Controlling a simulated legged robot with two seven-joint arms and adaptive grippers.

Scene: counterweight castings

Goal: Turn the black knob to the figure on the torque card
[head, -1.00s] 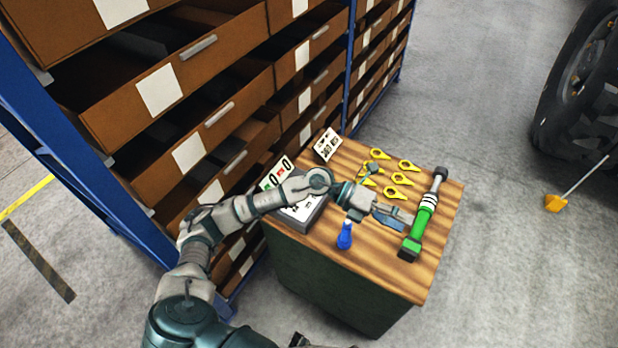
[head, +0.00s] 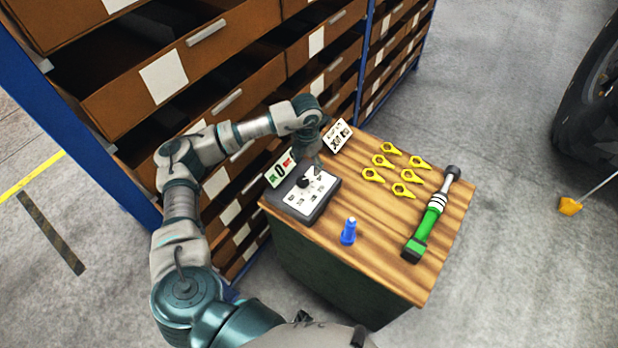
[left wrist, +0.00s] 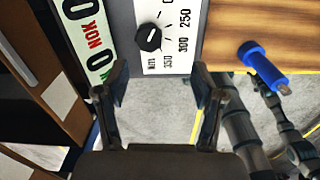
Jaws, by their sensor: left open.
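The black knob (head: 303,181) sits on a white dial plate on a dark grey box on the wooden bench top. It shows at the top of the left wrist view (left wrist: 148,38), beside the figures 250, 300 and 350 and "Nm"; I cannot tell its pointed figure. My left gripper (head: 312,167) is above the box in the head view, close to the knob. In the left wrist view its two fingers (left wrist: 162,84) are apart with nothing between them. A white card (head: 337,135), perhaps the torque card, stands at the bench's back; its print is too small to read.
An OK/NOK counter sign (head: 280,169) stands at the box's left edge. A blue peg-like piece (head: 348,231), several yellow tags (head: 383,161) and a green torque wrench (head: 432,216) are on the bench (head: 385,260). Brown drawers (head: 245,95) rise close behind my arm.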

